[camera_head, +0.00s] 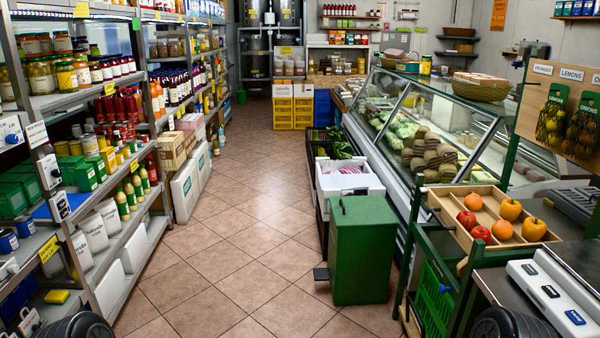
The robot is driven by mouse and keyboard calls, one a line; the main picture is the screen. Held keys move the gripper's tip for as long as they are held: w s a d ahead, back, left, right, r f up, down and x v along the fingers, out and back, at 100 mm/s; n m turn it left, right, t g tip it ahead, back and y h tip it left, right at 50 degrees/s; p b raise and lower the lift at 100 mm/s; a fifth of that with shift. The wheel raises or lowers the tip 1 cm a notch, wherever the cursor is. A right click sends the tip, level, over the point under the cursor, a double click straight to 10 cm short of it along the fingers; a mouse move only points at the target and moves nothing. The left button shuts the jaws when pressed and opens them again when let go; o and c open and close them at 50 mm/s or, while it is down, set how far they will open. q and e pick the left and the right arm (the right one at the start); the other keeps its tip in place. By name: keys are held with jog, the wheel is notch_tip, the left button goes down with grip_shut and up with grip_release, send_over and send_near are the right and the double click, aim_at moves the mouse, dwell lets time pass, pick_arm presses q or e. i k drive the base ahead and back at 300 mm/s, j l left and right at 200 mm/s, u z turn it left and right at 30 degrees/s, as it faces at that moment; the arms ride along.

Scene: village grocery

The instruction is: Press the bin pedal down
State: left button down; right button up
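A green bin (362,250) with a flat lid stands on the tiled floor, right of the aisle's middle. Its lid looks closed, with a small dark knob near the lid's left edge. A dark pedal (321,273) sticks out from the bin's left side, low down near the floor. Nothing touches the pedal in this view. Neither of my grippers is in view; only dark rounded parts that look like my arms show at the bottom edge.
The tiled aisle floor (235,250) left of the bin is clear. Grocery shelves (100,180) line the left. A green-framed stand with a wooden fruit tray (447,210) is close on the bin's right. A white crate (347,181) and the glass counter (440,110) are behind.

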aim_at(320, 274)
jog(key=i+z, duration=0.1)
jog(key=i, duration=0.45)
jog(key=i+j, duration=0.1)
jog(key=i, duration=0.4)
jog(key=i+j+z, duration=0.15)
jog(key=i, duration=0.4)
jog(key=i+z, duration=0.1)
jog(key=i, duration=0.45)
jog(key=i+j+z, duration=0.3)
jog(key=i+z, duration=0.2)
jog(key=i+j+z, duration=0.95)
jog(key=j, duration=0.2)
jog(key=k+l, duration=0.05)
jog(key=k, duration=0.05)
